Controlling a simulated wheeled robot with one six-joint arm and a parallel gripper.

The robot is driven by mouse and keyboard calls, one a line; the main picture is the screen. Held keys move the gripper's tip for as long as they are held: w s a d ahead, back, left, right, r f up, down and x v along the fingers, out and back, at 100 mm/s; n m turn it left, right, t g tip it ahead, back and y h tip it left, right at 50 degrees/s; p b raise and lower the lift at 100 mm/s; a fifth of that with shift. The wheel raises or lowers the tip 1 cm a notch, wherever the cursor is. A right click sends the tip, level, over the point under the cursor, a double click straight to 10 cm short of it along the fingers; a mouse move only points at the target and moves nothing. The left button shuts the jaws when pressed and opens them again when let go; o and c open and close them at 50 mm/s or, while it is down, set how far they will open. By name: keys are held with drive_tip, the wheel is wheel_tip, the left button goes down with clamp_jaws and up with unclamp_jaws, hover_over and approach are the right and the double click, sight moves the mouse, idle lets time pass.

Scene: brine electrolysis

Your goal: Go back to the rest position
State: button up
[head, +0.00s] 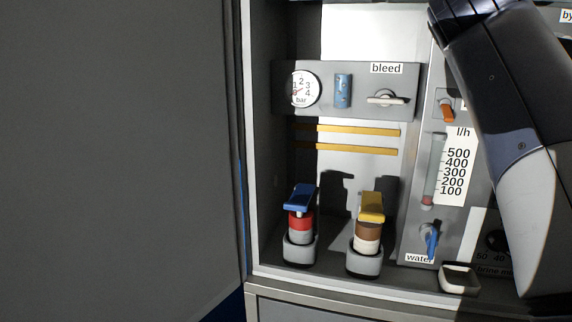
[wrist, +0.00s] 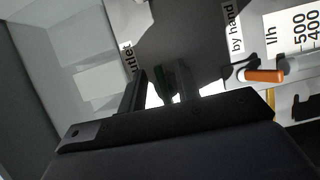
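My gripper (wrist: 162,72) shows in the wrist view with its two dark fingers apart. A dark green handle (wrist: 162,84) shows in the gap between them, close to the fingers; I cannot tell if it touches either one. A partly hidden label ending in "utlet" (wrist: 127,58) is beside the left finger. In the head view my arm comes down the right side, and my gripper is outside the picture.
An orange handle (wrist: 264,75) lies right of my gripper, by the "by hand" label (wrist: 237,28). The cabinet holds a bleed panel (head: 357,103), a blue-handled pump (head: 300,225), a yellow-handled one (head: 369,235), a flow meter (head: 434,170) and a blue water valve (head: 432,240).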

drive_tip(key=shift+x, duration=1.35)
drive_tip(key=shift+a, duration=0.1)
drive_tip(key=b+v, duration=0.3)
drive_tip(key=v, duration=0.8)
drive_tip(key=p+x, duration=0.3)
drive_tip(key=x, duration=0.8)
drive_tip(key=shift+p, duration=0.35)
drive_tip(key=shift+w+f+n+b, duration=0.1)
drive_tip(key=shift+f+n+b, duration=0.1)
drive_tip(key=shift+n+b, duration=0.35)
drive_tip(key=shift+r+n+t+b, duration=0.3)
drive_tip(key=shift+n+t+b, duration=0.2)
drive_tip(key=shift+n+b, duration=0.15)
drive_tip(key=shift+r+n, duration=0.2)
drive_tip(key=shift+n, duration=0.5)
drive_tip(key=shift+r+n+t+b, duration=0.15)
drive_tip(key=shift+n+t+b, duration=0.15)
drive_tip(key=shift+n+b, duration=0.1)
